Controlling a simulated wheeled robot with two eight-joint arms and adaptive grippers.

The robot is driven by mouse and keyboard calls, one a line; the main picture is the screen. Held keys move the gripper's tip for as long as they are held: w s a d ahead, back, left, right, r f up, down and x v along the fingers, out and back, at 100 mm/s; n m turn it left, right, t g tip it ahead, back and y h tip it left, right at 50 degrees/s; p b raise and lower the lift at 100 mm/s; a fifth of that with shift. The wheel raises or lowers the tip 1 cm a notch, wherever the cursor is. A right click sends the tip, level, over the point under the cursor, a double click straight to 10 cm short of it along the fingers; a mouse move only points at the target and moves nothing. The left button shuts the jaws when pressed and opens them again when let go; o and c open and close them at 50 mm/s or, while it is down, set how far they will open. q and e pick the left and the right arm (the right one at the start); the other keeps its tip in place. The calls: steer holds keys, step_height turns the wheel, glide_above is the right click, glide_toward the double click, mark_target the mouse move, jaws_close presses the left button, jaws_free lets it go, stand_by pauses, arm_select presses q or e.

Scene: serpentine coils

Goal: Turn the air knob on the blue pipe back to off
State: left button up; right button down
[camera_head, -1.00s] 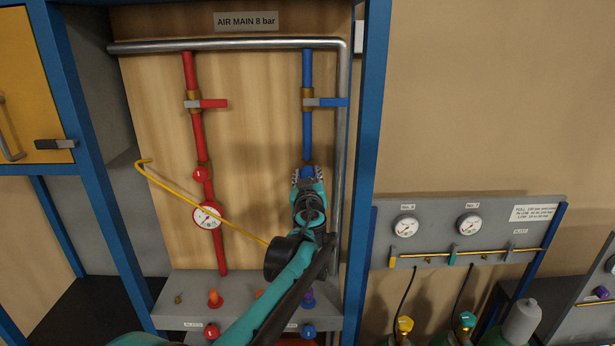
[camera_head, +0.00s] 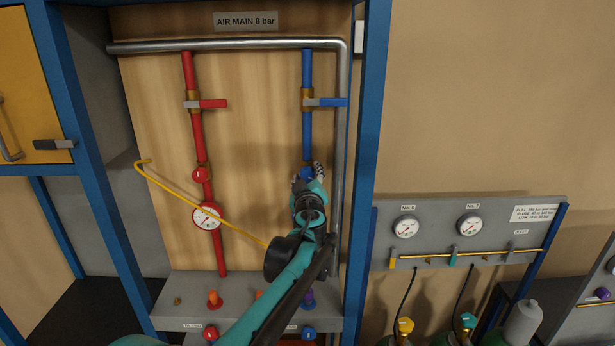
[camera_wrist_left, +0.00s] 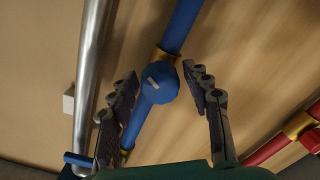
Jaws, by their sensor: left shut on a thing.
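The blue pipe (camera_head: 307,130) runs down the wooden panel from the steel main. The round blue air knob (camera_head: 305,172) sits on it, partly hidden by my left gripper (camera_head: 307,174). In the left wrist view the knob (camera_wrist_left: 160,88) has a short pale mark set at an angle to the pipe. The two fingers of my left gripper (camera_wrist_left: 161,78) stand on either side of the knob, and the gripper is shut on it. The contact itself is hard to see. My right gripper is not in view.
A blue-handled valve (camera_head: 325,102) sits higher on the same pipe. The steel pipe (camera_head: 341,150) runs close on the right.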

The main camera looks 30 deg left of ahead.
arm_select(q)
steer(key=shift+o, duration=0.5)
steer(key=n, duration=0.2)
steer(key=shift+d+f+n, duration=0.1)
steer(key=shift+n, duration=0.2)
steer(key=shift+n, duration=0.7)
steer(key=shift+w+n, duration=0.1)
steer(key=shift+n, duration=0.8)
